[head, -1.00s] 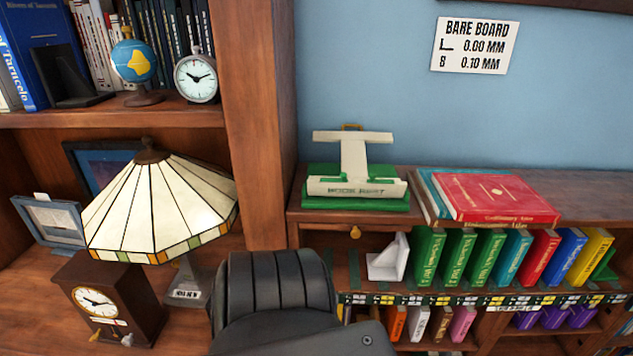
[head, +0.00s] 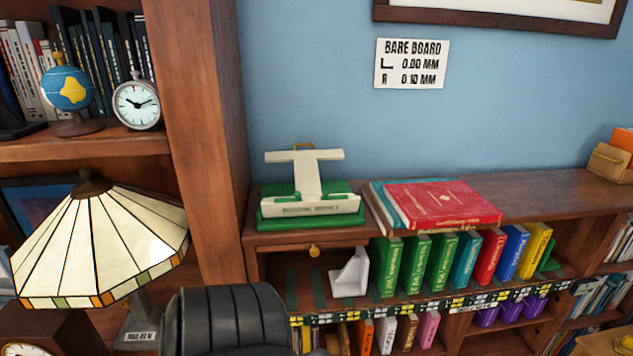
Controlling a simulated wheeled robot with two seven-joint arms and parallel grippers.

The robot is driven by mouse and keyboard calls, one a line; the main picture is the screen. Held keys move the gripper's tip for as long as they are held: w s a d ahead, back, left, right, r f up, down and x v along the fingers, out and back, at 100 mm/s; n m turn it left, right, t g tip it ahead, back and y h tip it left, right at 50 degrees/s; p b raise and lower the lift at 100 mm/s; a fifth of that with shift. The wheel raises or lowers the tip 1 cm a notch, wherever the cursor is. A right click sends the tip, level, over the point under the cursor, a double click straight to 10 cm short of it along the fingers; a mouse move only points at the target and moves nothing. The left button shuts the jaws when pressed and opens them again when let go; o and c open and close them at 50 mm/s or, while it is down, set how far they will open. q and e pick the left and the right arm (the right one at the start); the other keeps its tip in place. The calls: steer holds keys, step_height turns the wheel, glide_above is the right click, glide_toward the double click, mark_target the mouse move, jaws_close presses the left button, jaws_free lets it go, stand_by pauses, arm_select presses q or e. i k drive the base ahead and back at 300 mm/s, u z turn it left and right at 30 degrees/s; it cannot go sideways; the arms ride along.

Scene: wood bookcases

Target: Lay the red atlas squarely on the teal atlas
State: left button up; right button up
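The red atlas (head: 445,204) lies flat on the right part of the shelf top, cover up, with its spine edge toward the front. The teal atlas (head: 384,203) is under it. A strip of teal shows along the left and back of the red cover, so the red atlas sits off to the right and is not flush with it. Pale page edges show at the left of the stack. The rest of the teal atlas is hidden. Neither of my grippers shows in the head view.
A cream book rest on a green base (head: 310,210) stands left of the atlases. Several coloured books (head: 440,262) and a white bookend (head: 350,275) fill the shelf below. A sign (head: 410,64) reads "BARE BOARD". The shelf top (head: 560,195) right of the atlases is clear up to a box (head: 612,162).

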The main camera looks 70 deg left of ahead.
mark_target(426, 204)
steer(key=u, duration=0.9)
